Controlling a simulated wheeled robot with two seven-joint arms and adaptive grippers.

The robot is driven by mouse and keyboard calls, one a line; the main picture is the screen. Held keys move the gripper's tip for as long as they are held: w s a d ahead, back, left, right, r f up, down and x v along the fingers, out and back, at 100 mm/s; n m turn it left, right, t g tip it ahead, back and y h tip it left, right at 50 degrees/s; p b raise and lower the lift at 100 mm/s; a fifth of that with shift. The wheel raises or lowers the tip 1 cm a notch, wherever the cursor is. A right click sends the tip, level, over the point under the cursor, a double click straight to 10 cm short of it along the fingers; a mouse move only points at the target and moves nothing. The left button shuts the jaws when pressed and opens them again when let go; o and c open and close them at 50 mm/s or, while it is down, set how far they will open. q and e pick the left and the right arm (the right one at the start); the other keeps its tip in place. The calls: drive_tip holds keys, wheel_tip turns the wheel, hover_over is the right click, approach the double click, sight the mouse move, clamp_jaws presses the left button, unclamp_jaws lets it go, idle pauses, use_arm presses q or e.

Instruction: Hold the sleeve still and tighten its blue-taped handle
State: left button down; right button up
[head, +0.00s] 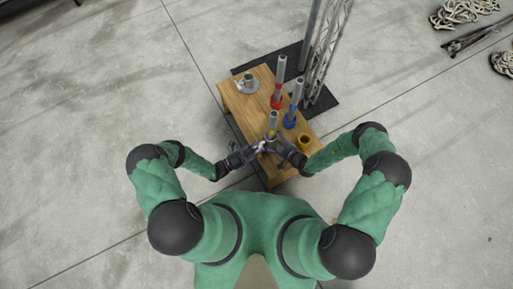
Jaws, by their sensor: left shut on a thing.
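A small grey sleeve (273,120) with a yellow band near its lower end stands near the front edge of the wooden table. My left gripper (263,148) comes in from the left and is shut at the sleeve's lower part. My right gripper (280,144) is close against the same spot from the right; its fingers are too small and overlapped to read. A blue-taped grey post (294,106) stands just behind and right of the sleeve, apart from the grippers. Any blue tape on the sleeve's own handle is hidden or too small to see.
A red-taped post (279,83) and a grey flanged base (247,84) stand farther back on the table (232,104). A yellow ring (304,141) is beside my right gripper. A metal truss (326,55) rises behind. Chains (462,12) lie at the far right.

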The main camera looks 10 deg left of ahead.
use_arm(q)
drive_tip(key=shift+s+r, duration=0.1)
drive_tip(key=shift+r, duration=0.05)
drive_tip(key=c, duration=1)
unclamp_jaws()
